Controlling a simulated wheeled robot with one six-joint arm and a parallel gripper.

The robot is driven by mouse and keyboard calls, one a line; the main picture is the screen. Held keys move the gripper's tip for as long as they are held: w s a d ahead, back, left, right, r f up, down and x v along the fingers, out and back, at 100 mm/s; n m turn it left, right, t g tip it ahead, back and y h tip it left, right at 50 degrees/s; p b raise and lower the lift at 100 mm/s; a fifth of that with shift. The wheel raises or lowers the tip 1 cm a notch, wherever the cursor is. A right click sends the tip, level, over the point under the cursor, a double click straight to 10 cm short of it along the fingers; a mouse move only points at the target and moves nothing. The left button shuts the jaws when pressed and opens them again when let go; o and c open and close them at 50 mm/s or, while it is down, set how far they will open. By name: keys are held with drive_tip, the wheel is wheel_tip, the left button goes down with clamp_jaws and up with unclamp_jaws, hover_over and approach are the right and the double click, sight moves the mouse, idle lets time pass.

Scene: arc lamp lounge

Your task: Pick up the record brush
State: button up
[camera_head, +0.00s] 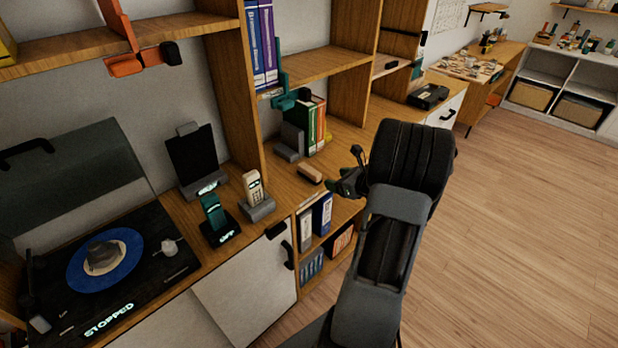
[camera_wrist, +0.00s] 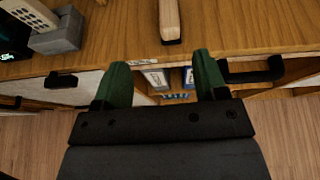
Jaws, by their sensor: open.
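The record brush (camera_head: 309,173), a small light-wood block with a dark underside, lies on the wooden cabinet top. In the wrist view the brush (camera_wrist: 170,18) points lengthwise toward me at the upper middle. My gripper (camera_head: 348,174) is to the right of the brush in the head view, off the cabinet's front edge. In the wrist view my gripper's green fingers (camera_wrist: 162,76) are spread apart and empty. The brush lies beyond the fingertips, roughly in line with the gap between them, and is not touched.
A cordless phone (camera_head: 254,188) in a grey cradle, a green-banded watch stand (camera_head: 216,216) and a turntable (camera_head: 117,262) are left of the brush. Books with a grey bookend (camera_head: 290,140) stand behind it. A black handle (camera_wrist: 250,72) is near the right finger. Floor is clear at right.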

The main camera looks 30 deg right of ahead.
sight(317, 174)
drive_tip(key=shift+m, duration=0.3)
drive_tip(key=x, duration=0.4)
drive_tip(key=d+x, duration=0.1)
drive_tip(key=x, duration=0.1)
drive_tip(key=shift+w+a+f, duration=0.15)
drive_tip(key=shift+w+f, duration=0.2)
drive_tip(key=shift+f, duration=0.05)
drive_tip(key=shift+d+p+x, duration=0.1)
drive_tip(key=shift+p+x, duration=0.1)
drive_tip(key=shift+x, duration=1.4)
drive_tip(key=shift+d+p+x, duration=0.15)
drive_tip(key=shift+x, duration=1.5)
drive_tip(key=c, duration=1)
